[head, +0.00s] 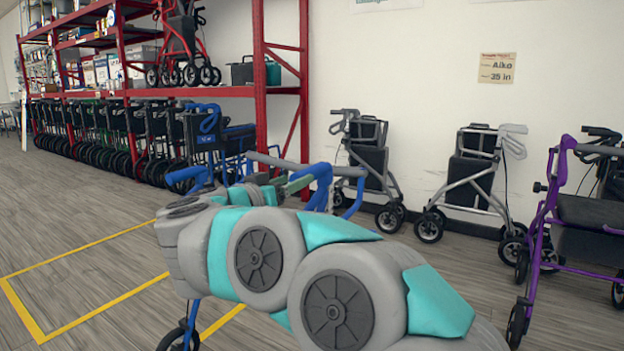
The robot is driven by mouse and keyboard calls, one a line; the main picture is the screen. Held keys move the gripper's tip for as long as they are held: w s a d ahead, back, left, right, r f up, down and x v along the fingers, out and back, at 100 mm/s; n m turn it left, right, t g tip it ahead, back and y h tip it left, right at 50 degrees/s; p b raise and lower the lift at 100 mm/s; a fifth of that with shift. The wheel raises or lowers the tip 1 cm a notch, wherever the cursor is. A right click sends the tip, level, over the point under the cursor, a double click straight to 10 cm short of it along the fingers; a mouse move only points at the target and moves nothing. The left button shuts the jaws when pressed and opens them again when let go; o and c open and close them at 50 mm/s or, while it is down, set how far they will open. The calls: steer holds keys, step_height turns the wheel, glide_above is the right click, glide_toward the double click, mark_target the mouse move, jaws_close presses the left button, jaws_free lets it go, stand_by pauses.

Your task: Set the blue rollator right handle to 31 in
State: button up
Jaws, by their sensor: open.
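The blue rollator (322,176) stands ahead of me, mostly hidden behind my arm. Its blue tubing shows on both sides of the arm, with a grey bar across the top and a front wheel low at the left. My gripper (288,186) is at the far end of the arm, close to the blue tubing and grey bar at the right. Only a small part of it shows, with a green piece beside it. It is open, and I cannot tell whether it touches the handle. Any height marks are hidden or too small to read.
A yellow floor outline (90,262) lies at the left. Grey rollators (372,160) (468,180) stand along the wall, and a purple rollator (548,210) at the right. A wall sign (497,68) reads "Aiko 35 in". Red shelving (259,100) and several wheelchairs (140,135) fill the back left.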

steer(key=shift+w+d+f, duration=0.15)
steer(key=shift+d+f, duration=0.1)
steer(key=shift+d, duration=0.15)
steer(key=b+x, duration=0.1)
steer(key=x, duration=0.6)
steer(key=shift+d, duration=0.1)
jaws_close()
stand_by(1.1)
